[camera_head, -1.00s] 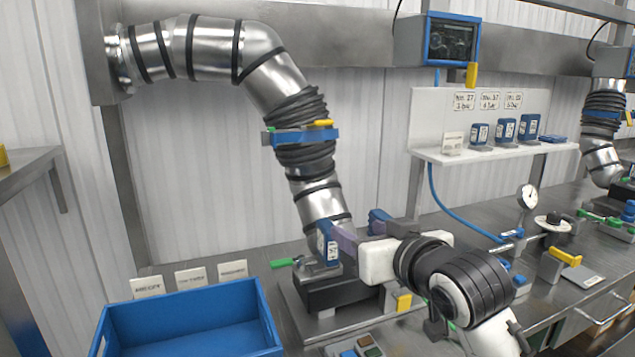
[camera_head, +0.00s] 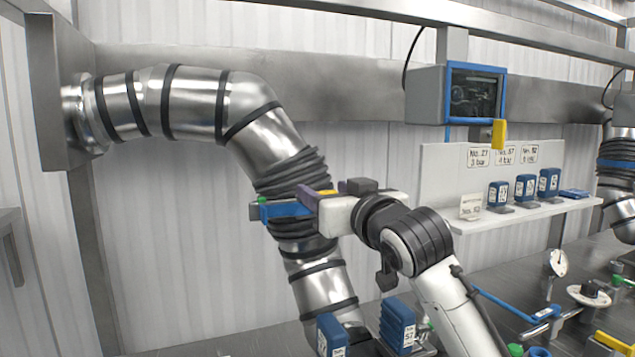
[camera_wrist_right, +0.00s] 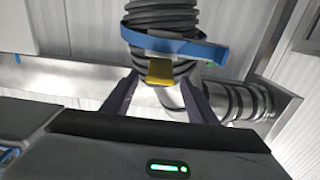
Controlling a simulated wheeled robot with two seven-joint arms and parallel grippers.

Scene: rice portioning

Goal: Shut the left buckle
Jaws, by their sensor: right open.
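A blue strap (camera_head: 285,210) goes round the black ribbed section of the steel pipe on the left. The strap also shows in the wrist view (camera_wrist_right: 190,48), where its right end stands off the hose. A yellow buckle lever (camera_wrist_right: 159,71) hangs below the strap there, and a bit of yellow (camera_head: 328,192) shows in the head view. My right gripper (camera_head: 308,200) is raised beside the strap. Its purple fingers (camera_wrist_right: 159,84) are open, one on each side of the lever, with gaps visible. The gripper partly hides the buckle in the head view. My left gripper is out of view.
Blue numbered blocks (camera_head: 397,325) stand below on the bench. A shelf (camera_head: 510,217) with more blue blocks and a blue-framed display box (camera_head: 475,95) are to the right. A gauge (camera_head: 558,262) stands at the right.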

